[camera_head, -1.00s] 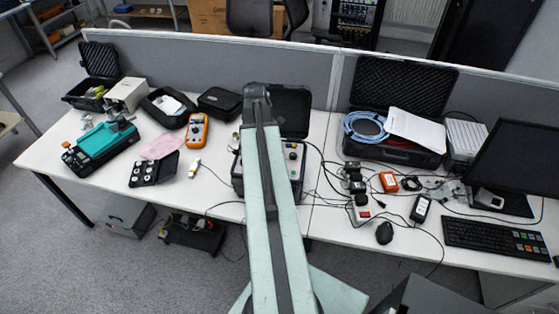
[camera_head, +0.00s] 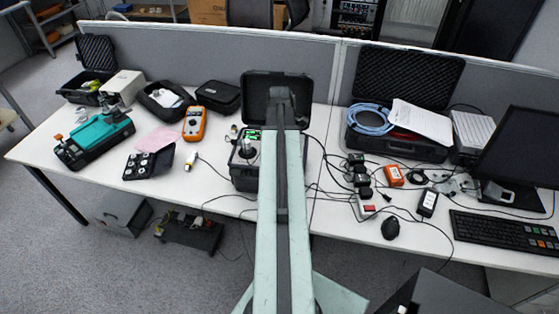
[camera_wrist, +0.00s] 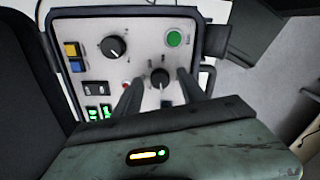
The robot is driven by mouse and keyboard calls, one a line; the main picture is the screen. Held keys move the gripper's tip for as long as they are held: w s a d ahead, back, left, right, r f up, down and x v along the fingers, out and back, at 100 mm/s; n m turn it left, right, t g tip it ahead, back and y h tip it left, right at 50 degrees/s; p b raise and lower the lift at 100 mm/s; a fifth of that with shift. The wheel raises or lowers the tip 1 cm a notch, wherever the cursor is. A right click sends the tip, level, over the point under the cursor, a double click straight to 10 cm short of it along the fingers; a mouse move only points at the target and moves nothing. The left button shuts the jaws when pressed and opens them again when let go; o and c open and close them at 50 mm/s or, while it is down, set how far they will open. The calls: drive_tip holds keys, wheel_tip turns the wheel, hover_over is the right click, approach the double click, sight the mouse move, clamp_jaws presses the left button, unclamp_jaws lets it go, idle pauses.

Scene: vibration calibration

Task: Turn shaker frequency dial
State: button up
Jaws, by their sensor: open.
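The shaker control box (camera_head: 246,180) is a dark case with an open lid (camera_head: 262,85), partly hidden behind my arm in the head view. In the wrist view its light panel (camera_wrist: 80,65) carries two black dials. One dial (camera_wrist: 113,47) is at the upper left, outside my fingers. The other dial (camera_wrist: 160,78) is between the fingertips of my open gripper (camera_wrist: 158,80), with a gap visible on each side. The dial labels are too small to read. My gripper is hidden in the head view.
The panel also has a green button (camera_wrist: 174,39), yellow and blue buttons (camera_wrist: 72,57) and lit green displays (camera_wrist: 98,112). Cables and an orange box (camera_head: 394,176) lie to the right. A multimeter (camera_head: 194,124) and a turquoise device (camera_head: 95,137) are to the left.

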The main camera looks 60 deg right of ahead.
clamp_jaws()
drive_tip(key=shift+m, duration=0.4)
drive_tip(key=m, duration=0.9)
drive_tip(key=shift+a, duration=0.1)
drive_tip(key=m, duration=0.5)
drive_tip(key=shift+m, duration=2.5)
